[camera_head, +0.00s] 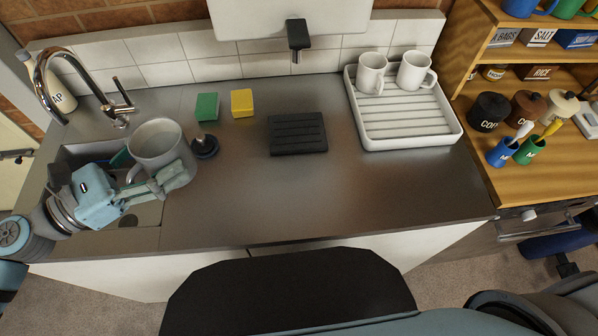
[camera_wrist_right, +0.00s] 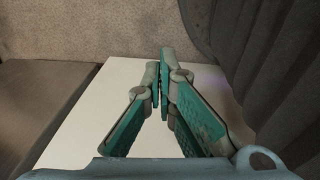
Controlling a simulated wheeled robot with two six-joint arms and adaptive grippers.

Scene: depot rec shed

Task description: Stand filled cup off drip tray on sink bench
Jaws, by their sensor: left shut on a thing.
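My left gripper (camera_head: 168,177) is shut on a pale grey cup (camera_head: 155,140) with its mouth facing up. The cup is at the left, around the right edge of the sink in the picture. I see a pale inside, but I cannot tell its contents for sure. The black drip tray (camera_head: 298,134) lies empty on the steel sink bench (camera_head: 330,195), below the wall dispenser spout (camera_head: 298,38). My right gripper (camera_wrist_right: 160,72) shows in the right wrist view with its fingertips together and nothing between them.
A green sponge (camera_head: 207,107), a yellow sponge (camera_head: 242,103) and a dark plug (camera_head: 205,147) sit near the cup. A white rack (camera_head: 405,128) with two white mugs stands at the back right. The front middle of the bench is clear. A tap (camera_head: 75,85) rises behind the sink.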

